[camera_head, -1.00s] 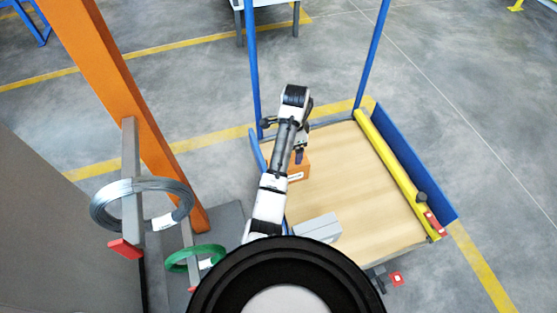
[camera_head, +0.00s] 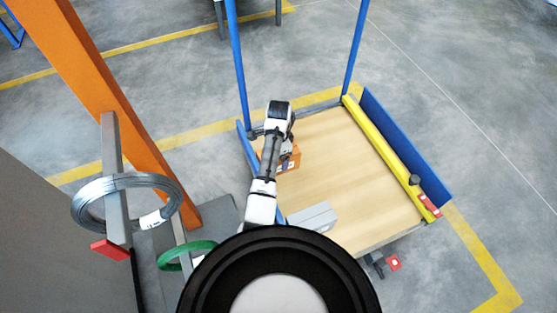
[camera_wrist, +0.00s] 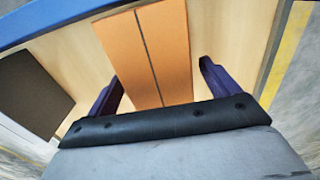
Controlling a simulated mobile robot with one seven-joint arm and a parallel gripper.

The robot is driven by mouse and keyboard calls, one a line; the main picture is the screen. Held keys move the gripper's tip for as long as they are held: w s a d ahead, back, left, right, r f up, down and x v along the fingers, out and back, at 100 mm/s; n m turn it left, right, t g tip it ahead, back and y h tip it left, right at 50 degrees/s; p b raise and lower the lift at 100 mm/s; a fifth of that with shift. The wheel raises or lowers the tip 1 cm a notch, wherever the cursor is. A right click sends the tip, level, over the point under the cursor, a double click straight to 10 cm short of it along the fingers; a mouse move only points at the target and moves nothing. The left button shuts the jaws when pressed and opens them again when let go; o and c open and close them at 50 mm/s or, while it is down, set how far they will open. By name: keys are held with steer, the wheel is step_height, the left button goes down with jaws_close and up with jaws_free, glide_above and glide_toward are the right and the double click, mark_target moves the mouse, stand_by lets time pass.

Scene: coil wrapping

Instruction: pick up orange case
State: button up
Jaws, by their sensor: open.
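The orange case (camera_head: 291,159) stands on the wooden top of the cart (camera_head: 350,170), near its far left corner, partly hidden by my arm in the head view. In the wrist view the orange case (camera_wrist: 150,50) has a dark seam down its top and lies ahead of and between my fingers. My gripper (camera_wrist: 162,84) is open and empty, one purple finger on each side of the case's near end. I cannot tell whether the fingers touch it or how far above it they are.
A grey box (camera_head: 312,218) stands on the cart nearer to me; a dark box face (camera_wrist: 32,92) shows at left in the wrist view. A yellow bar (camera_head: 385,150) and blue panel (camera_head: 405,145) edge the cart's right side. Wire coils (camera_head: 126,202) hang at left.

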step_height(320, 180, down, 3)
steer(key=shift+s+f, duration=0.1)
steer(key=c, duration=1.5)
steer(key=shift+r, duration=0.2)
step_height(320, 180, up, 20)
steer(key=p, duration=0.7)
steer(key=shift+p, duration=0.3)
